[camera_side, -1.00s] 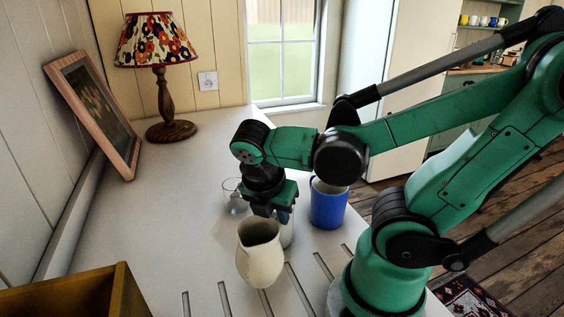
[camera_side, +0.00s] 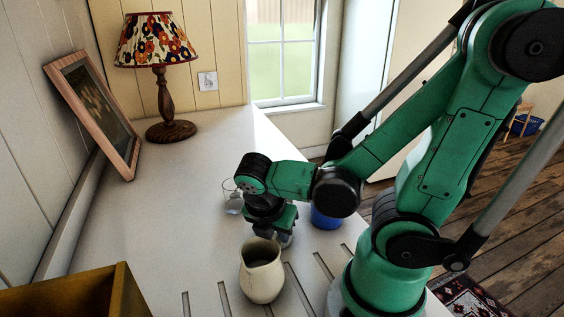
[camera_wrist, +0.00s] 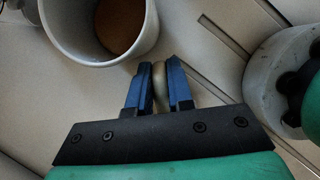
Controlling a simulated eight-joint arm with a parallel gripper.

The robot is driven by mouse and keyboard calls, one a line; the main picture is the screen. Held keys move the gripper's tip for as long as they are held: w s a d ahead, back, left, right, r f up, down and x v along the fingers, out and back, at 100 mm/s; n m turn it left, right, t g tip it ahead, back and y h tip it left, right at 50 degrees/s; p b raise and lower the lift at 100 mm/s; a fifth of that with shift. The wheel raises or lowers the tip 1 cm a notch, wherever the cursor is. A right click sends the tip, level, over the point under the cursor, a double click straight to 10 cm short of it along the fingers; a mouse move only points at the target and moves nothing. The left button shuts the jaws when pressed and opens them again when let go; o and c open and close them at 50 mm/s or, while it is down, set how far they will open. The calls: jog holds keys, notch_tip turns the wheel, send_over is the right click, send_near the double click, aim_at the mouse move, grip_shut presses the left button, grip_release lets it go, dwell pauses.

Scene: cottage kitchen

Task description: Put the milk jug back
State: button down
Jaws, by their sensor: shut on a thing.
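The milk jug (camera_side: 262,280) is cream, with a spout, and stands upright over the front part of the worktop in the side view. My gripper (camera_side: 272,236) is directly behind it, pointing down. In the wrist view the blue fingers of my gripper (camera_wrist: 160,88) are shut on a narrow cream piece, which looks like the jug's handle (camera_wrist: 160,82).
A blue mug (camera_side: 324,219) is partly hidden behind my arm. A clear glass (camera_side: 233,203) stands behind left. A wooden box (camera_side: 125,285) is at front left. The worktop (camera_side: 180,235) between is clear.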

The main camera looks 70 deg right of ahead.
jog(key=c, duration=0.8)
grip_release()
jog(key=v, duration=1.2)
jog(key=w+f+m+t+y, duration=0.3)
jog(key=w+m+t, duration=0.4)
jog(key=m, duration=1.1)
jog(key=shift+w+y, duration=0.45)
jog(key=shift+y, duration=0.35)
jog(key=shift+d, duration=0.15)
